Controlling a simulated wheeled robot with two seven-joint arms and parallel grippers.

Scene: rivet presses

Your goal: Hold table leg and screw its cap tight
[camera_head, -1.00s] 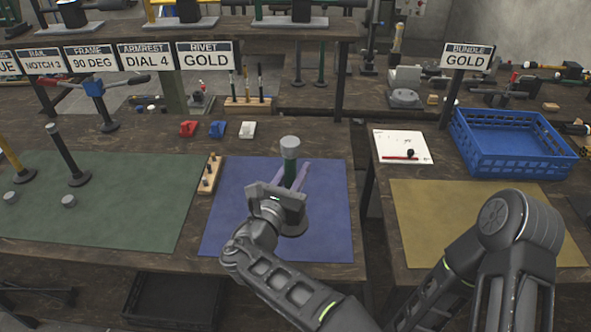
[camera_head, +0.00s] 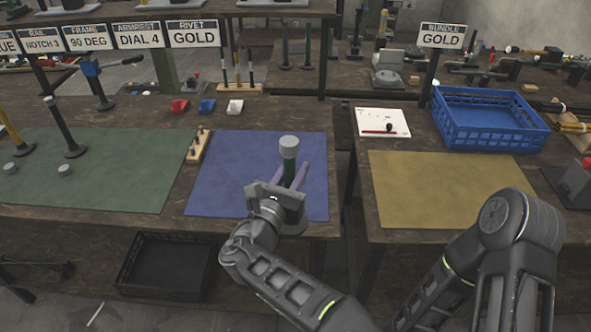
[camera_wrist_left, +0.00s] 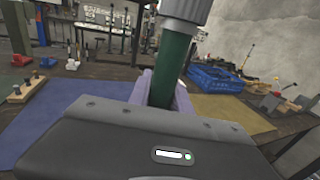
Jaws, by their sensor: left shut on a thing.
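My left gripper (camera_head: 290,178) is shut on a dark green table leg (camera_head: 289,168), its purple fingers on either side of the shaft. The leg stands roughly upright in the head view, in front of the blue mat (camera_head: 230,165). A light grey cap (camera_head: 289,147) sits on its top; I cannot tell how tight it is. In the left wrist view the green shaft (camera_wrist_left: 172,70) rises between the fingers, and the grey cap (camera_wrist_left: 182,10) is cut off by the top edge. My right gripper is not in view.
A green mat (camera_head: 120,185) at the left holds a black leg (camera_head: 65,130), a yellow leg and loose grey caps. A small wooden peg block (camera_head: 198,147) borders the blue mat. A blue crate (camera_head: 490,135) stands behind the clear yellow mat (camera_head: 430,200). A gap separates the tables.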

